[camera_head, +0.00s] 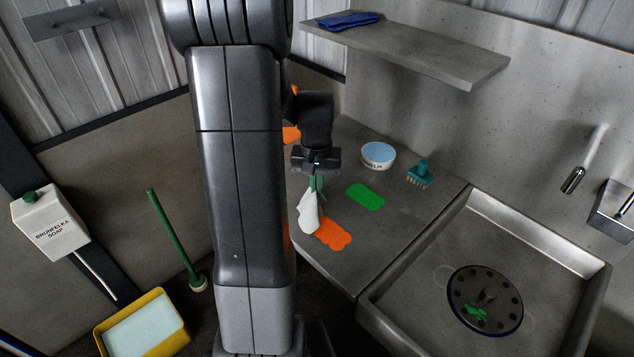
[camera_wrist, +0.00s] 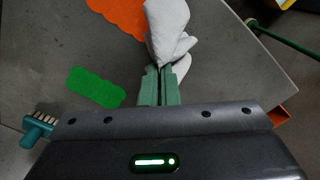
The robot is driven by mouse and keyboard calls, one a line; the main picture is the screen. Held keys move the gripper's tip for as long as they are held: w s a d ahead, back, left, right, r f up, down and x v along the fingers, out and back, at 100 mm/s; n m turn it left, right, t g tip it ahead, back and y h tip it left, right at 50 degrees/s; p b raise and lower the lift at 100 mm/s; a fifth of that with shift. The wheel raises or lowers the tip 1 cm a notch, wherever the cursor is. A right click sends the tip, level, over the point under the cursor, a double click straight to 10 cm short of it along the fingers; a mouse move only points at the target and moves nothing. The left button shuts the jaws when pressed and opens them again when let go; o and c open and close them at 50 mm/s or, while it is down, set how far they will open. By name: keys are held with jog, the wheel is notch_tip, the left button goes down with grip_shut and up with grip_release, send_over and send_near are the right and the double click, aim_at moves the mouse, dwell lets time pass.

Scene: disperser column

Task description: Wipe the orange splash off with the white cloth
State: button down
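My gripper (camera_head: 316,181) is above the grey counter, its green fingers shut on a bunched white cloth (camera_head: 310,213). The fingers (camera_wrist: 158,86) and the cloth (camera_wrist: 168,32) also show in the wrist view. The cloth hangs down beside an orange splash (camera_head: 333,233) near the counter's front edge; I cannot tell whether it touches the counter. This splash also shows in the wrist view (camera_wrist: 118,13), left of the cloth.
A green splash (camera_head: 365,196) lies on the counter (camera_head: 400,215). A round white-and-blue tin (camera_head: 378,155) and a teal brush (camera_head: 420,174) stand behind it. A sink (camera_head: 420,310) with a dark disc (camera_head: 485,300) is at the right. A shelf (camera_head: 420,55) with a blue cloth (camera_head: 347,20) hangs above.

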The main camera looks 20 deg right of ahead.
jog(key=b, duration=0.3)
send_over(317, 213)
notch_tip(317, 213, down, 5)
jog(key=shift+w+f, duration=0.1)
jog(key=c, duration=0.6)
grip_release()
jog(key=shift+f, duration=0.1)
jog(key=shift+f+b, duration=0.9)
jog(key=shift+f, duration=0.1)
grip_shut()
